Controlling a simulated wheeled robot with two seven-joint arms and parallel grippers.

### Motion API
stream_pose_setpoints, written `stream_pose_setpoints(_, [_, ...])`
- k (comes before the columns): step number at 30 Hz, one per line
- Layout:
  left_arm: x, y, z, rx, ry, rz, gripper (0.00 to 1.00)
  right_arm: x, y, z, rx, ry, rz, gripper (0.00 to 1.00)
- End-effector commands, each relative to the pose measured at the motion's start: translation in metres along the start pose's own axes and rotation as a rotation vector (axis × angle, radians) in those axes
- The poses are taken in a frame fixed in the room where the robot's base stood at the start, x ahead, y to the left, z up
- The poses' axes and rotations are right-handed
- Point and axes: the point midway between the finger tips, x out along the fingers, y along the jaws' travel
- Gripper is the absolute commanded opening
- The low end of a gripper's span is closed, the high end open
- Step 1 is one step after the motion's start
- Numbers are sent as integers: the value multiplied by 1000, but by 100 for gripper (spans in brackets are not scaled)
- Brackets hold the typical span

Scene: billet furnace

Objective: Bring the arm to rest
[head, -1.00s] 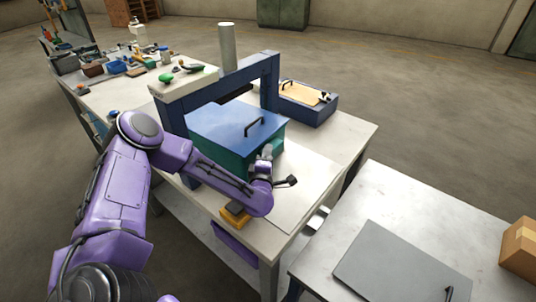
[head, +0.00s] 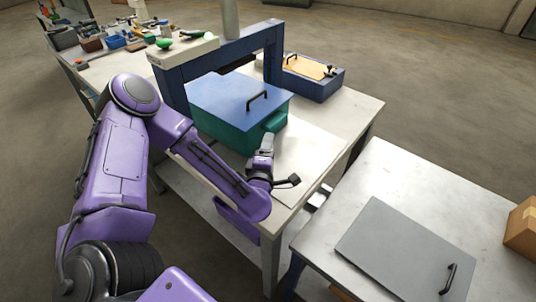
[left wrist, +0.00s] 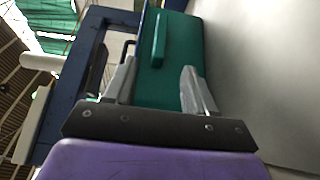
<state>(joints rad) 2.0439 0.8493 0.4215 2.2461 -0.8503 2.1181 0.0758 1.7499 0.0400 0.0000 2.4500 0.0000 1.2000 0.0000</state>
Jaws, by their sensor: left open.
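My left gripper (head: 267,143) is at the front of the green box with a blue lid (head: 238,98), which stands under the blue press frame on the white table (head: 318,152). In the left wrist view the gripper (left wrist: 156,88) has its two grey fingers spread with nothing between them. The green front of the box (left wrist: 178,50) and its raised green grip (left wrist: 160,38) lie beyond the fingertips, apart from them as far as I can tell. My right gripper is not in view.
The blue press frame (head: 176,92) rises around the box. A blue tray with a tan lid (head: 314,78) is behind it. A second table (head: 400,190) at right bears a grey plate with a handle (head: 400,250) and a cardboard box (head: 523,228). Small items crowd the far-left table.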

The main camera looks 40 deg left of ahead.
Motion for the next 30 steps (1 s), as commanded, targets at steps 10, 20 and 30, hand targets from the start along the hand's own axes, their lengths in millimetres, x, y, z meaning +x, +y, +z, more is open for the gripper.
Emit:
stream_pose_setpoints(10, [-13,0,0,1,1,0,55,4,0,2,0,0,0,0])
stream_pose_setpoints(20, [-13,0,0,1,1,-1,55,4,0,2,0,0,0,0])
stream_pose_setpoints(30, [-13,60,0,1,1,-1,55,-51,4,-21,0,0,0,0])
